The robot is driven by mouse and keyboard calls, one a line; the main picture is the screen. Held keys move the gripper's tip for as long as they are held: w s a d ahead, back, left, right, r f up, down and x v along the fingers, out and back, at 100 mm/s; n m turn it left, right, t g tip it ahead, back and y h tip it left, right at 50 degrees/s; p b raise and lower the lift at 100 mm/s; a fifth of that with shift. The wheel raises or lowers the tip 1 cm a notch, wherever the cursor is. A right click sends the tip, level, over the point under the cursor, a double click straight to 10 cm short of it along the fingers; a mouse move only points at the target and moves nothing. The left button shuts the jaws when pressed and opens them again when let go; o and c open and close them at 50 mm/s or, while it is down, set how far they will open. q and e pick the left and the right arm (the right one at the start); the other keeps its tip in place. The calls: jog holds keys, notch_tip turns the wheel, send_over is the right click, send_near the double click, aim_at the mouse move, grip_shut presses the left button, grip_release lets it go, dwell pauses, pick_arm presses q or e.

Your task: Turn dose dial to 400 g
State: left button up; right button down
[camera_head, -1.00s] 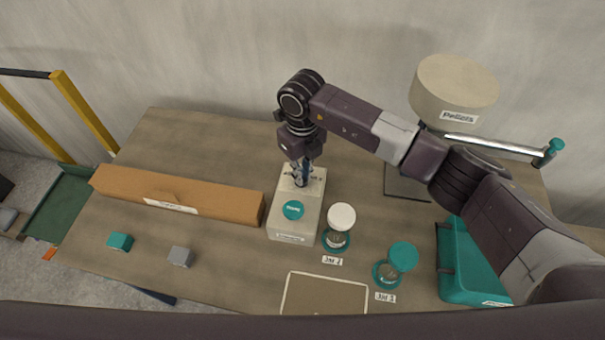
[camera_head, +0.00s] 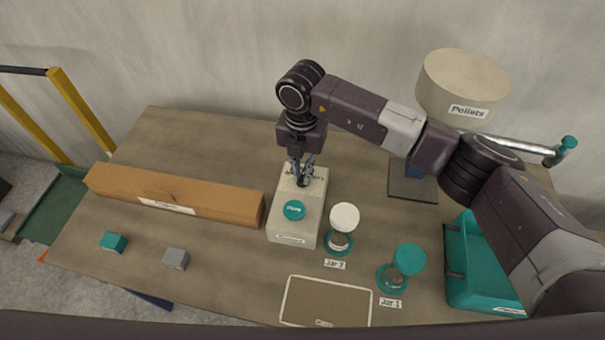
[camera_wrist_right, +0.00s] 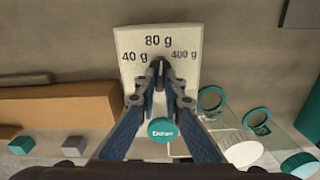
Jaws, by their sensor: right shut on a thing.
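The dispenser box (camera_head: 311,212) is pale, with a round teal button (camera_head: 294,210) on its top near the front. Its dose dial (camera_wrist_right: 160,66) is small and dark, below the printed marks 40 g, 80 g and 400 g in the right wrist view. The visible part of the dial sits under the 80 g mark, but the fingertips hide much of it, so its exact setting is unclear. My right gripper (camera_head: 304,178) points down at the rear of the box. Its fingertips (camera_wrist_right: 160,78) are shut on the dial. My left gripper is not in view.
A long cardboard box (camera_head: 215,202) lies left of the dispenser. Jar 2 (camera_head: 342,218) and Jar 1 (camera_head: 408,260) stand to its right. A Pellets hopper (camera_head: 465,85) and a teal case (camera_head: 480,270) are farther right. A framed mat (camera_head: 327,303) lies in front.

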aim_at(301, 176)
jog(key=m, duration=0.2)
jog(key=m+b, duration=0.1)
jog(key=m, duration=0.2)
jog(key=shift+w+a+r+m, duration=0.1)
jog(key=shift+w+m, duration=0.1)
jog(key=shift+m, duration=0.1)
jog(key=m, duration=0.5)
jog(key=shift+w, duration=0.1)
dwell(0.4)
jog(key=c, duration=2)
grip_release()
jog(key=shift+c, duration=0.2)
notch_tip(301, 176, up, 12)
